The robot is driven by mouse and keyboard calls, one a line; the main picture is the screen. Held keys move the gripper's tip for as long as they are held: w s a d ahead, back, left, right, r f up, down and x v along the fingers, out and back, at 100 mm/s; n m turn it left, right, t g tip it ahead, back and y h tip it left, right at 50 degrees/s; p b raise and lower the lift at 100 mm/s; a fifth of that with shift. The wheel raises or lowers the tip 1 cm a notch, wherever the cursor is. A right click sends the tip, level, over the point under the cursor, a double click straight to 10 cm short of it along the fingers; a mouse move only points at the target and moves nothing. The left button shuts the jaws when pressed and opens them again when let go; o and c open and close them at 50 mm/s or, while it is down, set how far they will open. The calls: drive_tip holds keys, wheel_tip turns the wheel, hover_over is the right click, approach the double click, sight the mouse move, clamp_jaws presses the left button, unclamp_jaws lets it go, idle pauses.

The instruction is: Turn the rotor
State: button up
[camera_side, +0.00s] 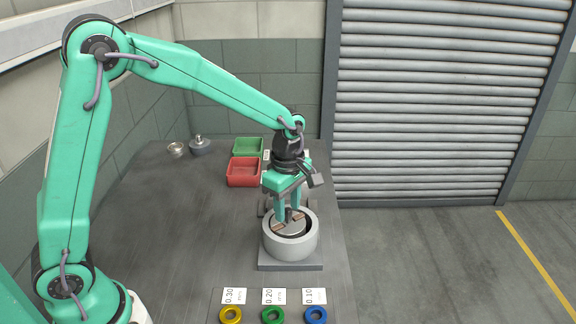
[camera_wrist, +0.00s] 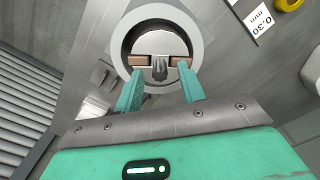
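The pump housing (camera_side: 290,247) is a pale grey round ring on a base plate near the table's right edge. It also shows in the wrist view (camera_wrist: 197,40). The rotor (camera_side: 291,227) lies inside the ring, with brown blocks (camera_wrist: 138,60) on either side and a dark grey shaft (camera_wrist: 160,69) standing at its middle. My gripper (camera_side: 288,213) points down over the housing. Its two green fingers (camera_wrist: 160,75) are apart, one on each side of the shaft, with gaps showing. Finger depth relative to the shaft is hard to tell.
A red bin (camera_side: 243,172) and a green bin (camera_side: 248,147) stand behind. A metal cup (camera_side: 176,149) and a grey part (camera_side: 200,146) sit at the back left. Yellow (camera_side: 231,314), green (camera_side: 272,315) and blue (camera_side: 315,315) rings lie in front by labels. The table's left middle is clear.

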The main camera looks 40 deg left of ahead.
drive_tip(key=shift+r, duration=0.35)
idle(0.3)
drive_tip(key=shift+r, duration=3)
drive_tip(key=shift+c, duration=0.8)
wheel_tip(320, 180, up, 2)
drive_tip(key=shift+r+m, duration=0.1)
drive_tip(key=shift+m, duration=0.7)
drive_tip(key=shift+f, duration=0.2)
drive_tip(key=shift+f, duration=3.35)
